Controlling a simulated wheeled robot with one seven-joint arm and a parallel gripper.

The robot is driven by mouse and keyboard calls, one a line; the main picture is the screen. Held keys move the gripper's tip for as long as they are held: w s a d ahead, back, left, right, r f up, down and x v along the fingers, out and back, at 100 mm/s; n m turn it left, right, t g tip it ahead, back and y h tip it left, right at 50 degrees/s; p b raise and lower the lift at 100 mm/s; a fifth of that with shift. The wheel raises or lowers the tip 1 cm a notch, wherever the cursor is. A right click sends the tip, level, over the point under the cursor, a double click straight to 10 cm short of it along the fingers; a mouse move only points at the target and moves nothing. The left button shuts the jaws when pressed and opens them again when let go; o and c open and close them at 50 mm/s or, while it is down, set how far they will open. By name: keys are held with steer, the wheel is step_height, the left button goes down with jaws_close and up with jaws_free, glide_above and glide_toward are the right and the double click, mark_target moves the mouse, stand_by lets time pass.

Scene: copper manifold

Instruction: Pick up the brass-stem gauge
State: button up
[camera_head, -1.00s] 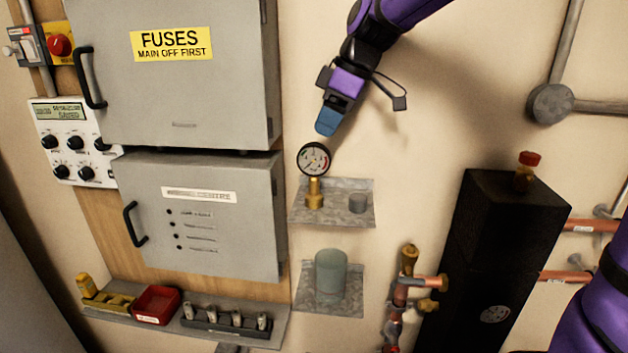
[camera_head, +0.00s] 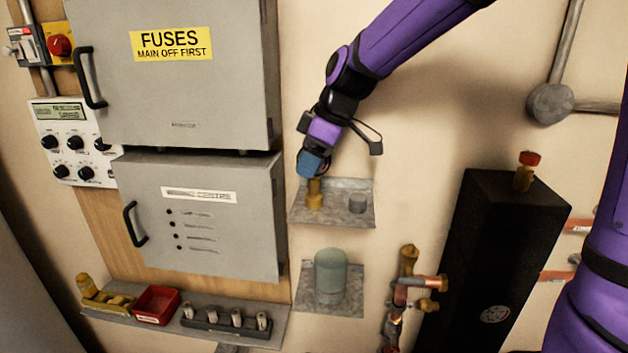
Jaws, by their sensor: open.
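The brass-stem gauge stands upright on a small grey wall shelf (camera_head: 335,215). Its brass stem (camera_head: 314,196) shows below my gripper. Its round dial is hidden behind the blue tip of my gripper (camera_head: 311,166). My gripper is open and right at the gauge's dial, coming down from the upper right. I cannot tell whether the fingers touch the dial.
A glass jar (camera_head: 331,270) stands on a lower shelf. Grey cabinets (camera_head: 200,215) are close on the left. A black box (camera_head: 500,260) and copper pipework (camera_head: 408,285) are to the right.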

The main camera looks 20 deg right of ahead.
jaws_close()
steer(key=shift+r, duration=0.5)
steer(key=r, duration=0.2)
steer(key=shift+s+r, duration=0.25)
steer(key=shift+r, duration=0.1)
steer(key=s+d+r, duration=0.1)
steer(key=s+d, duration=0.1)
steer(key=s, duration=1.3)
steer(key=shift+s+r, duration=0.15)
steer(key=shift+s, duration=0.05)
